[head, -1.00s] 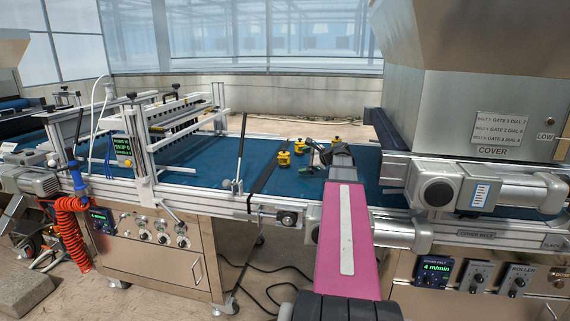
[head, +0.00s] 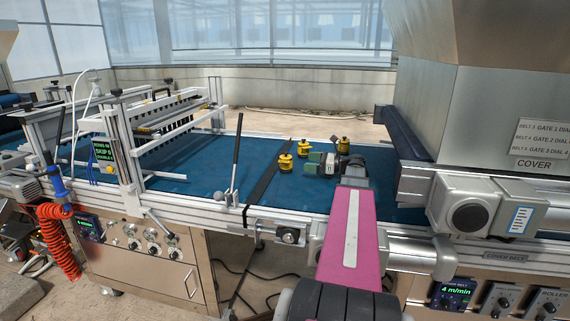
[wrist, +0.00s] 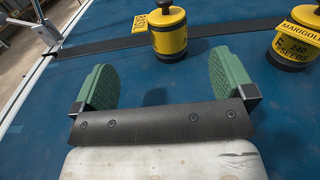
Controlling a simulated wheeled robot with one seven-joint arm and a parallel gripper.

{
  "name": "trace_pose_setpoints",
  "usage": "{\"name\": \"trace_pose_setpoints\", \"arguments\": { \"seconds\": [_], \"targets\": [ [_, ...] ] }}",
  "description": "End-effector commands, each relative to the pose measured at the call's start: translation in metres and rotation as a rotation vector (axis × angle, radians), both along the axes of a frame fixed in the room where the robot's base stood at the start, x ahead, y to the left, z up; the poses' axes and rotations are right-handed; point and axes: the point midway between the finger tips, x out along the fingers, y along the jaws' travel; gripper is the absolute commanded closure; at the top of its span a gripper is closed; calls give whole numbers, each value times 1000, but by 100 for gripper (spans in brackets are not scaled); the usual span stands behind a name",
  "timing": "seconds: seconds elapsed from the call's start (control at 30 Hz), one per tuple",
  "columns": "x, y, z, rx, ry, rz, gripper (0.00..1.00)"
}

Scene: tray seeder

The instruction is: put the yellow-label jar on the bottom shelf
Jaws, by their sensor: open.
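Several yellow jars with black lids stand on the blue belt (head: 190,178). In the head view I see a near-left jar (head: 285,164), one behind it (head: 303,148) and one farther right (head: 343,146). In the wrist view, one jar (wrist: 168,38) stands ahead between the finger directions, and another (wrist: 291,52) at right bears a yellow label reading marigold, 240 seeds. My gripper (wrist: 158,88), with green finger pads, is open and empty over the belt, short of these jars. I cannot make out the bottom shelf.
A black strap (head: 262,171) crosses the belt left of the jars, with an upright lever (head: 236,155) beyond it. A white-framed seeder unit (head: 170,115) stands at left. A large metal hopper (head: 480,100) and its motor housing (head: 470,205) crowd the right.

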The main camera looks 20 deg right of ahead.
Motion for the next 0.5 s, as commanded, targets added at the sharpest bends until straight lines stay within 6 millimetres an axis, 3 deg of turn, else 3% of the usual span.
{"name": "trace_pose_setpoints", "arguments": {
  "seconds": [0.23, 0.5],
  "targets": [
    [0, 8, 1, 40, 13, 18, 0],
    [21, 39, 1, 38, 12, 17, 0]
  ]
}}
